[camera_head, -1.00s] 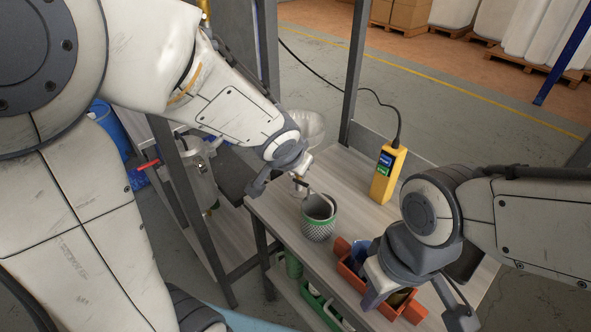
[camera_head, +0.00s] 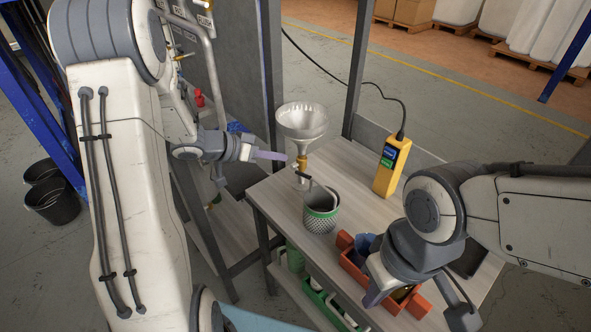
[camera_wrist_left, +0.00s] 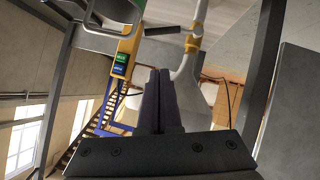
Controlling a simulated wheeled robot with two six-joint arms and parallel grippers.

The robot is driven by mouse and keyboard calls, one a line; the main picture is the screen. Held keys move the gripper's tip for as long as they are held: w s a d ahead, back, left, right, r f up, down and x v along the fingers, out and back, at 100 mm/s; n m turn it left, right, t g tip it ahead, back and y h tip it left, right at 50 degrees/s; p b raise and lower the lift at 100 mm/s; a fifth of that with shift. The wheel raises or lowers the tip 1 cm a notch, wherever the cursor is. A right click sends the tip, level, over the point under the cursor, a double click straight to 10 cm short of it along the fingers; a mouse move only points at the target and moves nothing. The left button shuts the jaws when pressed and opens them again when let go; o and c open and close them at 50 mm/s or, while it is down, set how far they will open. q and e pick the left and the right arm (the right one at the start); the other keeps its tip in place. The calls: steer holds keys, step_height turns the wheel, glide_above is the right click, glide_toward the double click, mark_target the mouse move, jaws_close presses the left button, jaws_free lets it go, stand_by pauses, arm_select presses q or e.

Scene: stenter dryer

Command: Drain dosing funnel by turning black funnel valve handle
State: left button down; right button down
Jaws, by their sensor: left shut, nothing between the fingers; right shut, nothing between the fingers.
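The clear dosing funnel (camera_head: 302,121) stands above the back edge of the bench, with a yellow valve (camera_head: 302,162) under its cone. The black funnel valve handle (camera_head: 303,174) sticks out sideways at that valve; it also shows in the left wrist view (camera_wrist_left: 162,31). My right gripper (camera_head: 370,299) is shut and empty over the bench's front right.
A red-orange bin (camera_head: 350,262) with dark items lies beside my right gripper. Grey frame posts (camera_head: 357,70) rise behind the bench. Black buckets (camera_head: 50,190) stand on the floor at left.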

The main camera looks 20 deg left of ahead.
arm_select(q)
steer(key=w+d+f, duration=0.2)
steer(key=d+f, duration=0.2)
steer(key=f, duration=0.2)
steer(key=shift+w+d, duration=0.15)
steer(key=shift+w, duration=0.2)
steer(key=f+b, duration=0.1)
steer(key=b, duration=0.1)
steer(key=s+d+f+m+t+y+b, duration=0.1)
steer(key=b, duration=0.1)
steer(key=shift+d+f+m+y, duration=0.15)
steer(key=shift+f+m+y, duration=0.1)
steer(key=shift+m+y, duration=0.05)
